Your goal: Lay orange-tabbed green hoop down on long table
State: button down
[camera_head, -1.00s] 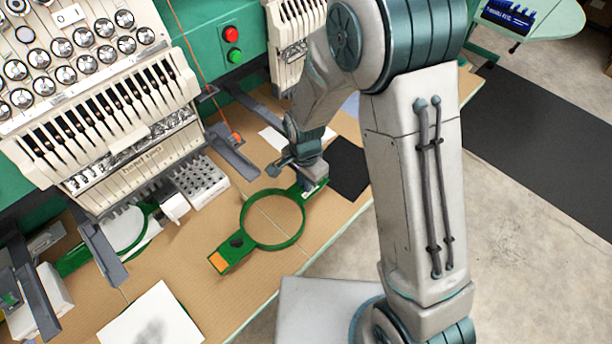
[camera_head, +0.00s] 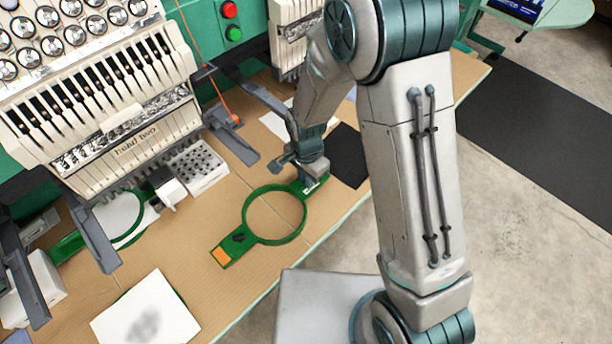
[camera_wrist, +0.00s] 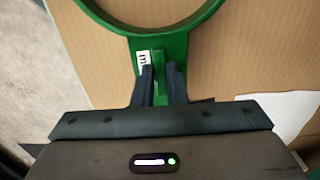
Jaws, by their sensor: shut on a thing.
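The green hoop with an orange tab (camera_head: 275,215) is a ring with two flat end arms, over the brown top of the long table (camera_head: 235,290). Its orange tab points to the lower left in the head view. My gripper (camera_head: 312,182) is shut on the opposite arm of the hoop, at the upper right. In the wrist view my gripper (camera_wrist: 160,85) has its dark fingers on both sides of a green ridge, beside a small white label. The hoop (camera_wrist: 158,45) looks level and close to the tabletop; I cannot tell whether it touches.
An embroidery machine (camera_head: 100,110) stands at the back left. A second green hoop (camera_head: 125,220) lies under it, near a grey block with holes (camera_head: 200,165). A white sheet (camera_head: 145,315) lies front left. A black sheet (camera_head: 348,158) lies right of the hoop.

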jog(key=shift+f, duration=0.15)
jog(key=c, duration=1.4)
grip_release()
notch_tip(320, 180, up, 14)
jog(key=shift+f+b, duration=0.1)
jog(key=shift+b, duration=0.7)
